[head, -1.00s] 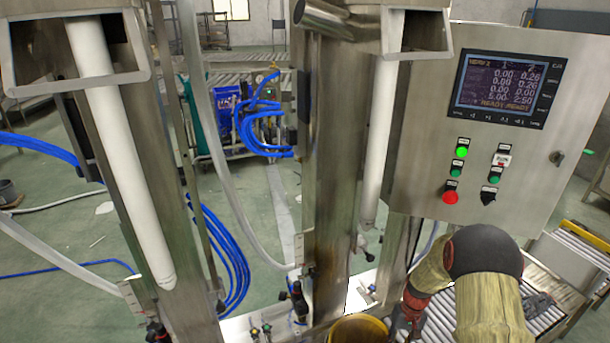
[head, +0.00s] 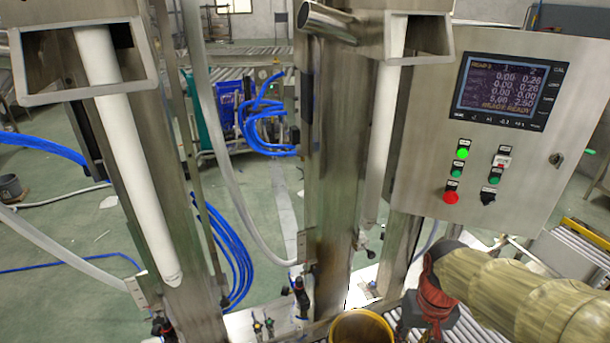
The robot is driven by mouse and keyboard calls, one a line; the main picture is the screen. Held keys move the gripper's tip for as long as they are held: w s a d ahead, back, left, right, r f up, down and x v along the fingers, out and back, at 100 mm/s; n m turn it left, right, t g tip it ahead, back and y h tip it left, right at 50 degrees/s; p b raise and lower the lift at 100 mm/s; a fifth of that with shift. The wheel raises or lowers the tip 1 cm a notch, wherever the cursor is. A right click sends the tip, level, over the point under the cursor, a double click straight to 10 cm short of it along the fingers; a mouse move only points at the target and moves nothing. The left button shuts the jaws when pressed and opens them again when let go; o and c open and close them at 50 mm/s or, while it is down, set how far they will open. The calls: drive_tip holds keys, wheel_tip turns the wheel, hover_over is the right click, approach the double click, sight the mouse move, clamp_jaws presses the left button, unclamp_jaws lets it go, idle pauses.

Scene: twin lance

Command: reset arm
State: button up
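My arm, in a yellowish sleeve with a red wrist section, reaches in from the right edge of the head view at the lower right. My gripper (head: 412,318) shows only as a dark, small shape below the red wrist, at the bottom of the picture. Its fingers are not clear, so I cannot tell whether it is open or shut, or whether it holds anything. A yellow bucket (head: 361,328) stands just left of it, cut by the bottom edge. I cannot tell whether they touch.
The steel control cabinet (head: 508,130) with a lit screen (head: 506,88) stands behind and above my arm. Steel lance columns with white tubes (head: 130,170) fill the left and middle. A roller conveyor (head: 575,248) lies at the right. Valves and fittings sit low in the middle.

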drive_tip(key=s+a+r+t+p, duration=0.1)
drive_tip(key=s+a+r+t, duration=0.1)
drive_tip(key=s+r, duration=0.2)
drive_tip(key=s+a+r+n+t, duration=0.1)
drive_tip(key=s+r+t, duration=0.2)
drive_tip(key=r, duration=0.7)
drive_tip(key=shift+s+a+p, duration=0.35)
drive_tip(key=shift+p, duration=0.05)
drive_tip(key=shift+c, duration=1)
drive_tip(key=c, duration=0.4)
clamp_jaws()
